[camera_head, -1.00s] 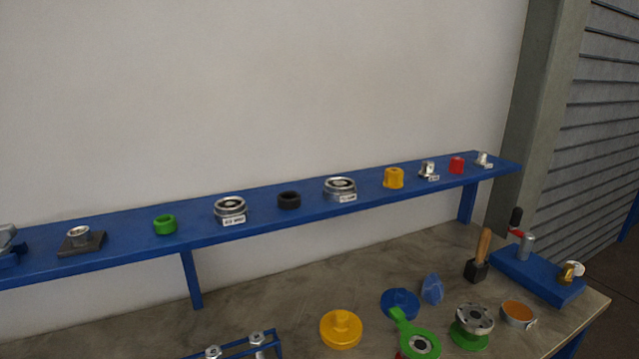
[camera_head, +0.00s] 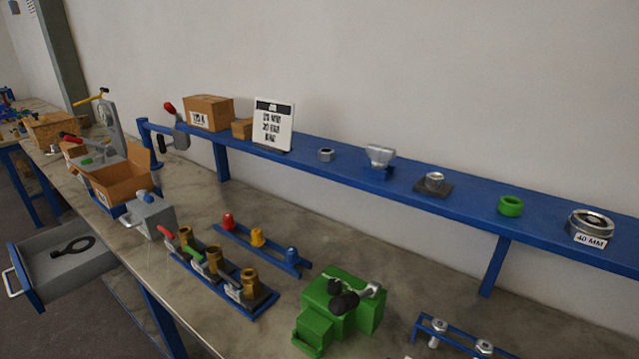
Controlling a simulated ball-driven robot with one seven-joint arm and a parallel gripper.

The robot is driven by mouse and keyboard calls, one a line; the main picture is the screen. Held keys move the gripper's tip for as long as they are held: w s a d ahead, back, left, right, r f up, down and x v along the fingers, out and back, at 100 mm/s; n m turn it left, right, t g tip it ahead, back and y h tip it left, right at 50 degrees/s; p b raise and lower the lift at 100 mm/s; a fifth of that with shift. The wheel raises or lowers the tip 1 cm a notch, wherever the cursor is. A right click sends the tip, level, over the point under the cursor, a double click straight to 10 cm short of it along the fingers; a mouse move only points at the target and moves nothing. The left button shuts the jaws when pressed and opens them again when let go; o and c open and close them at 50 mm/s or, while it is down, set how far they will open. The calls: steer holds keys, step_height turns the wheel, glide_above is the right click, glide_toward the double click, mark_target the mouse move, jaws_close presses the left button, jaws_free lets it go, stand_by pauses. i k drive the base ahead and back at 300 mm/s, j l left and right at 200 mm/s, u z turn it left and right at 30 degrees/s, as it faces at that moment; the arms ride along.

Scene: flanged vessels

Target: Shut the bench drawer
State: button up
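The bench drawer (camera_head: 68,262) stands open at the lower left, pulled out from the front of the workbench (camera_head: 190,315). It is a grey tray with a blue front (camera_head: 24,279) and a pale bar handle (camera_head: 11,283) on that front. My gripper is not in view.
A blue shelf (camera_head: 400,182) runs along the wall. Dark floor shows around the drawer.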

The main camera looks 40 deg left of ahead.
mark_target(44, 280)
steer(key=u, duration=2.55)
steer(key=i+u, duration=0.2)
steer(key=i, duration=0.3)
steer(key=i+l+u, duration=0.2)
steer(key=i, duration=0.3)
steer(key=i+l+u, duration=0.2)
steer(key=i, duration=0.3)
steer(key=i+l+u, duration=0.15)
steer(key=i, duration=0.35)
steer(key=i+l+u, duration=0.2)
steer(key=i, duration=0.3)
steer(key=l, duration=0.1)
